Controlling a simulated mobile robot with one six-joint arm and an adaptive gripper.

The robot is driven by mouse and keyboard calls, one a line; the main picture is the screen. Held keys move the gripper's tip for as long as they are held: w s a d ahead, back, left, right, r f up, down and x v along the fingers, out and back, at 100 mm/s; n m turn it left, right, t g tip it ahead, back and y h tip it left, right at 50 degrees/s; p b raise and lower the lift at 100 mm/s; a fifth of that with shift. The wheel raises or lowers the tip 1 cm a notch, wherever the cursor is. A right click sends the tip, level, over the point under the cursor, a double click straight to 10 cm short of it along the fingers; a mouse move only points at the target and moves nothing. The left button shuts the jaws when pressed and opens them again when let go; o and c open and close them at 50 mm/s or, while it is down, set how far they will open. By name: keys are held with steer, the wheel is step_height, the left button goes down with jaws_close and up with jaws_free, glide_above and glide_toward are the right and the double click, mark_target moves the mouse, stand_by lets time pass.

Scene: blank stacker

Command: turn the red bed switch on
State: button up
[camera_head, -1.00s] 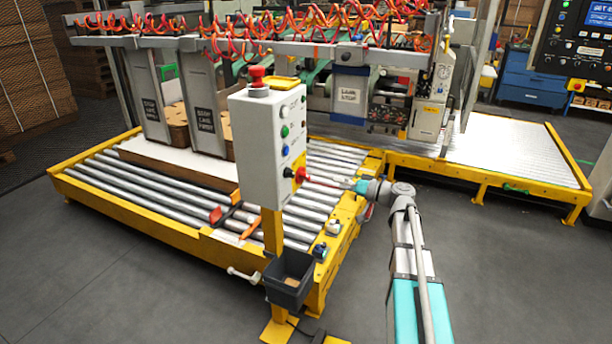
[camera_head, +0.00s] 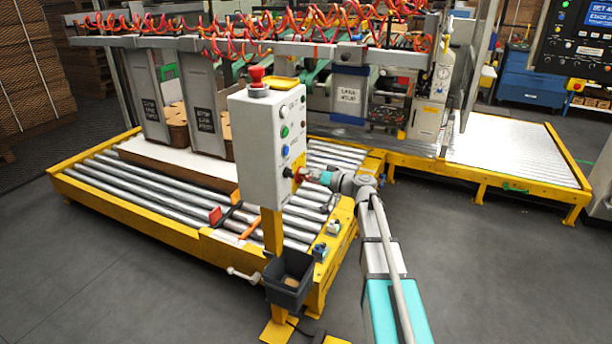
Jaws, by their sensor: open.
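The red bed switch (camera_head: 298,174) is a knob on the lower part of the right-hand face of the grey control box (camera_head: 266,150). My gripper (camera_head: 305,175) is at the switch, reaching in from the right. The gripper's fingers are tiny here and overlap the knob, so I cannot tell whether they touch it or stand around it. The gripper is open. The knob is partly hidden, and its turned position cannot be read.
Above the switch on the box are a blue button (camera_head: 285,150), a green button (camera_head: 284,132) and a red mushroom button (camera_head: 257,75) on top. A yellow post (camera_head: 273,230) carries the box and a dark bin (camera_head: 290,278). The yellow-framed roller bed (camera_head: 130,220) lies behind.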

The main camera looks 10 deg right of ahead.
steer(key=shift+a, duration=0.1)
steer(key=c, duration=1)
steer(key=shift+o, duration=0.2)
steer(key=shift+m, duration=0.4)
steer(key=m, duration=0.3)
steer(key=shift+w+f, duration=0.1)
steer(key=m, duration=0.5)
steer(key=shift+f, duration=0.1)
steer(key=m, duration=0.4)
steer(key=shift+f+m+b, duration=0.15)
steer(key=shift+m+b, duration=0.15)
steer(key=shift+b, duration=0.05)
steer(key=m, duration=0.4)
steer(key=shift+m, duration=0.3)
